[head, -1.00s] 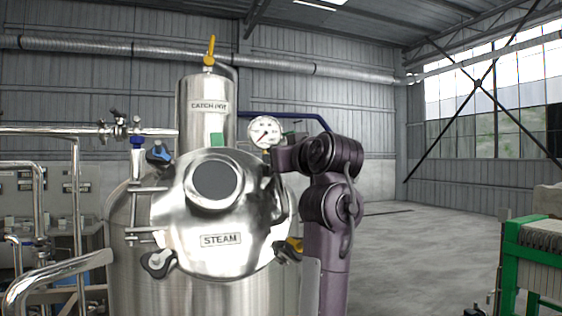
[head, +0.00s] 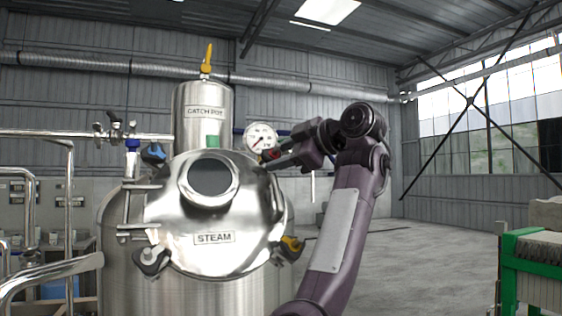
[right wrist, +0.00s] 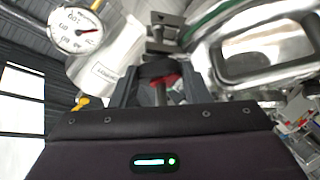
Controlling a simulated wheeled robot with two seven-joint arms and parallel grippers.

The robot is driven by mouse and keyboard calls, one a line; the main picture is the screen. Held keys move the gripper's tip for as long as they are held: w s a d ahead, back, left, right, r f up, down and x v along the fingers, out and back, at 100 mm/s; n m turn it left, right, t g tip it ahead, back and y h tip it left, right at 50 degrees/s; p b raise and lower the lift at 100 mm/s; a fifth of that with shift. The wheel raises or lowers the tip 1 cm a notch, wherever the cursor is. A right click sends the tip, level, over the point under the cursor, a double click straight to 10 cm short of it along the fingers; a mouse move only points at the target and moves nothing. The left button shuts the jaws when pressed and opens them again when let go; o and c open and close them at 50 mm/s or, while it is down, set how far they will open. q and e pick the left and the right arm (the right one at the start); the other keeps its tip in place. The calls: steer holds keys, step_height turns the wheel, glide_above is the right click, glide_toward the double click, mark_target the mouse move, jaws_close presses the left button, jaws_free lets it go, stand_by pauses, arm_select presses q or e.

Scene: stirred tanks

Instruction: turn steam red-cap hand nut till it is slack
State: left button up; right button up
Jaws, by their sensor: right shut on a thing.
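The steam tank's round steel lid (head: 245,215) carries a STEAM label (head: 214,238) and a dark round sight glass. The red-cap hand nut (head: 272,154) is at the lid's upper right edge. My right gripper (head: 268,160) reaches it from the right and is shut on it. In the right wrist view the red-cap nut (right wrist: 163,80) shows between the two dark fingers, with its threaded stem below the cap; the fingers hide part of it. My left gripper is not in view.
The CATCH POT (head: 203,115) with a yellow handle stands behind the lid. A pressure gauge (head: 260,138) sits close above my right gripper. Pipes (head: 60,270) run at left. A green-framed unit (head: 530,260) stands at far right. The floor between is free.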

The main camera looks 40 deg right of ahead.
steer(key=shift+d+r+n+g+y, duration=0.15)
steer(key=shift+n+g, duration=0.1)
steer(key=shift+n, duration=0.25)
steer(key=shift+a+r+n+g+y, duration=0.15)
steer(key=shift+n+g, duration=0.1)
steer(key=shift+n, duration=0.25)
steer(key=n, duration=0.1)
steer(key=n+g+p, duration=0.1)
steer(key=shift+w+d+r+n+g, duration=0.15)
steer(key=shift+n+g, duration=0.15)
steer(key=shift+n, duration=0.1)
steer(key=shift+r+n+g+p, duration=0.15)
steer(key=shift+n+g+p, duration=0.45)
steer(key=shift+n+p, duration=0.5)
steer(key=shift+w+n+g+p, duration=0.2)
steer(key=shift+n+g+p, duration=0.55)
steer(key=shift+n, duration=0.55)
steer(key=o, duration=1)
